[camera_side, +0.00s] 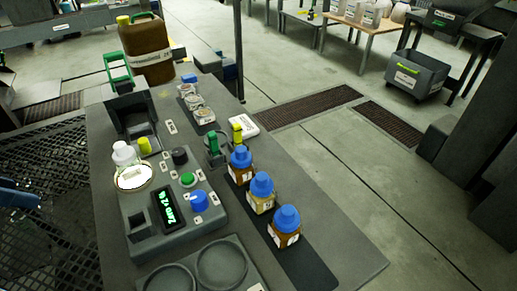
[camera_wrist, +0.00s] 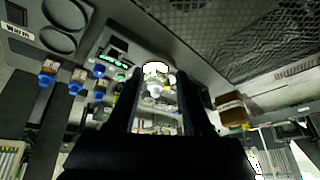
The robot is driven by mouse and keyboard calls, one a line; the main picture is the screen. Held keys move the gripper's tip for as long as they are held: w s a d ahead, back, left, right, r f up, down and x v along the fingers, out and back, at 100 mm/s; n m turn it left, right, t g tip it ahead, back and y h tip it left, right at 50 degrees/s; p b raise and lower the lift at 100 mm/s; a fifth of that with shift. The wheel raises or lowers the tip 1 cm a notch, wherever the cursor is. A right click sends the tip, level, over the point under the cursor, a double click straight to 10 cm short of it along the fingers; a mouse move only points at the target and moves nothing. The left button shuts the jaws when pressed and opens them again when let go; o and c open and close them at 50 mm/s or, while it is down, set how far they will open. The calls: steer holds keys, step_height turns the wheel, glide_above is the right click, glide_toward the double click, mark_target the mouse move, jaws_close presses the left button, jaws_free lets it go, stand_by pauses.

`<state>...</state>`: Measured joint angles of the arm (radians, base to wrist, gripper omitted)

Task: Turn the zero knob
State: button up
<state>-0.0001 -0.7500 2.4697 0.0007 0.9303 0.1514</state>
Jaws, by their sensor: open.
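A dark grey instrument (camera_side: 170,215) stands on the grey bench with a tilted display (camera_side: 168,209) in glowing green text, too small to read surely. Beside the display are a blue knob (camera_side: 199,201), a green button (camera_side: 188,180) and a black knob (camera_side: 180,157). I cannot read which knob is labelled zero. In the wrist view the display (camera_wrist: 113,53) and a blue knob (camera_wrist: 99,70) lie left of my gripper (camera_wrist: 160,72). My gripper is open, its two dark fingers apart with nothing held between them. It does not show clearly in the side view.
A round white pan (camera_side: 133,177) and a white bottle (camera_side: 123,154) sit left of the controls. Several blue-capped brown bottles (camera_side: 262,192) stand in a row to the right. A brown canister (camera_side: 147,48) stands at the back. The bench's right front is bare.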

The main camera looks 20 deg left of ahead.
steer(key=w+d+r+m, duration=0.2)
steer(key=w+r+m, duration=0.3)
steer(key=m, duration=0.1)
steer(key=m+g, duration=0.5)
steer(key=m, duration=0.7)
glide_above(197, 196)
step_height(197, 196, down, 13)
steer(key=shift+s+r, duration=0.15)
steer(key=shift+r, duration=0.05)
steer(key=shift+f, duration=2.35)
jaws_close()
